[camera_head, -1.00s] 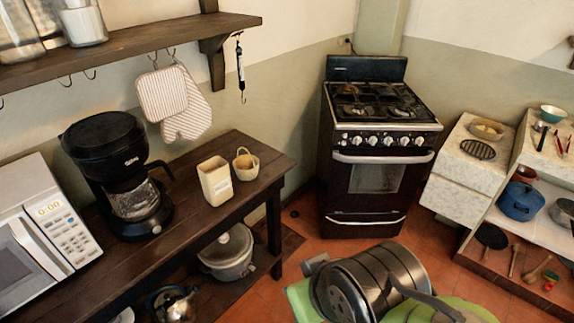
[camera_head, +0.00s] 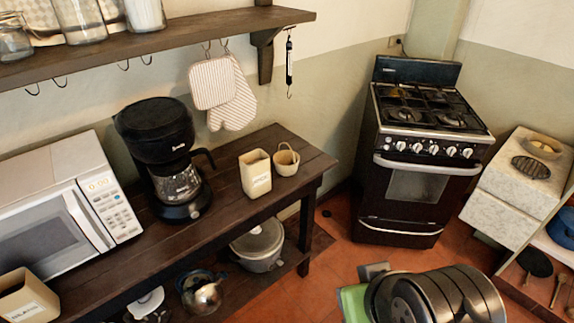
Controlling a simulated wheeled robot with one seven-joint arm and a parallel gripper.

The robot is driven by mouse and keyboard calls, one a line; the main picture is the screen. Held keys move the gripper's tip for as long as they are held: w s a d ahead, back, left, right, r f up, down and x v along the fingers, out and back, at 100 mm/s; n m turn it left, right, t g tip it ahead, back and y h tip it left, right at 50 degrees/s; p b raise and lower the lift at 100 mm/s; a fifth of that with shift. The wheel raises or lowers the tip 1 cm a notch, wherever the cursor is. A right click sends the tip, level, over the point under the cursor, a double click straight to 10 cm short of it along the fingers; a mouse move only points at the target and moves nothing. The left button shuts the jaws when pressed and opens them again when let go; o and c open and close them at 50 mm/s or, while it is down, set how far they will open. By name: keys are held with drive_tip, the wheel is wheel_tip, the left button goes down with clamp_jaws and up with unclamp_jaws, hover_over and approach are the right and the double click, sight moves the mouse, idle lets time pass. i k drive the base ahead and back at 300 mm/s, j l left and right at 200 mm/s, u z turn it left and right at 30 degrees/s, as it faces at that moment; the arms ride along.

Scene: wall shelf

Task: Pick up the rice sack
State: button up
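I cannot pick out with certainty which thing is the rice sack. An open beige container (camera_head: 255,173) with a small label stands upright on the dark wooden table, right of the coffee maker. My gripper is not in view. A dark metallic cylindrical body (camera_head: 435,297) at the lower right looks like part of my arm; it is apart from both containers.
The dark table (camera_head: 225,210) holds a microwave (camera_head: 62,200), a coffee maker (camera_head: 160,160) and a small basket (camera_head: 286,160). A wall shelf (camera_head: 200,32) with jars hangs above. A pot (camera_head: 258,248) sits beneath the table. The stove (camera_head: 425,150) stands at the right.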

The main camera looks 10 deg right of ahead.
sight(255, 165)
drive_tip(key=i+j+u, duration=0.45)
drive_tip(key=i+u, duration=0.5)
